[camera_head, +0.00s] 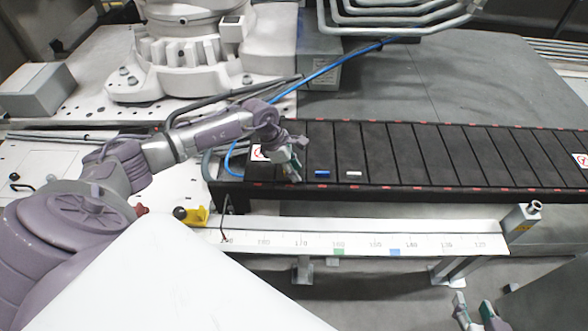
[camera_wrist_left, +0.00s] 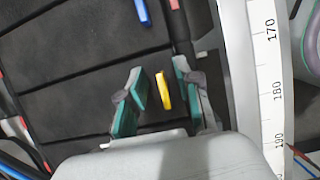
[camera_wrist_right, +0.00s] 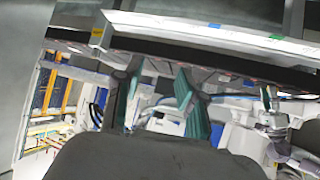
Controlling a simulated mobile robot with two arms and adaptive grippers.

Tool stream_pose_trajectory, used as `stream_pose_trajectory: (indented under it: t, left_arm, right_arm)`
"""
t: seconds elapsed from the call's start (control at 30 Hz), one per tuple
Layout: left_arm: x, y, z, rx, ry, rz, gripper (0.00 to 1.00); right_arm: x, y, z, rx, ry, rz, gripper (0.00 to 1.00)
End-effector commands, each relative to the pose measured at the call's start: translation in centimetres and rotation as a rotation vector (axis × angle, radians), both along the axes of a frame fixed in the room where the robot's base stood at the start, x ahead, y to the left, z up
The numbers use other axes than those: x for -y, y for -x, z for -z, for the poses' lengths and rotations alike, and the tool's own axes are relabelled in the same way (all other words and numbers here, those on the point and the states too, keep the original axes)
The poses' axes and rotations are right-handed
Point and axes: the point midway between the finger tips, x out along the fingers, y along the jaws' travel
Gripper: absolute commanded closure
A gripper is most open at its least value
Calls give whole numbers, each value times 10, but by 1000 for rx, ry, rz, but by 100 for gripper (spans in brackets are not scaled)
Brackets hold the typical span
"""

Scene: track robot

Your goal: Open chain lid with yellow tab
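The cable chain (camera_head: 400,155) is a long black run of flat lid segments behind the white ruler rail. In the left wrist view, the yellow tab (camera_wrist_left: 163,90) stands out on a black lid (camera_wrist_left: 75,97), between the two teal fingers of my left gripper (camera_wrist_left: 160,92). The left gripper is open, with gaps on both sides of the tab. In the head view, my left gripper (camera_head: 292,160) is over the left end of the chain and hides the yellow tab. My right gripper (camera_head: 474,312) is low at the front right, open and empty; its fingers also show in the right wrist view (camera_wrist_right: 155,92).
A blue tab (camera_head: 322,173) and a white tab (camera_head: 353,174) sit on neighbouring lids. The ruler rail (camera_head: 400,237) runs along the chain's front. A yellow block (camera_head: 196,215) is at its left end. A white robot base (camera_head: 180,60) stands behind.

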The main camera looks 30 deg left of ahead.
Motion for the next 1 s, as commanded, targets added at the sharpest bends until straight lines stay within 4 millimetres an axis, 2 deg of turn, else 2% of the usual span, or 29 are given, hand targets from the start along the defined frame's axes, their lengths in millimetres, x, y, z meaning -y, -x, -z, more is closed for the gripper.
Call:
stream_pose_trajectory:
  t: [0.13, 0.33, 0.37, 0.87, 1.0]
  left_arm:
    - [0, 0, 0, 0, 0, 0, 67]
    - [0, 0, 0, 0, 0, 0, 98]
    - [0, 0, 0, 0, 0, 0, 100]
    - [1, 0, -4, -10, 6, -1, 100]
    - [6, -2, -14, -42, 27, 0, 100]
  right_arm:
    - [0, 0, 0, 0, 0, 0, 60]
    - [0, 0, 0, -1, 0, 0, 60]
    - [0, 0, 0, -1, 0, 0, 60]
    - [1, 1, 0, -12, 3, 1, 60]
    - [5, 14, 10, -93, 20, 5, 60]
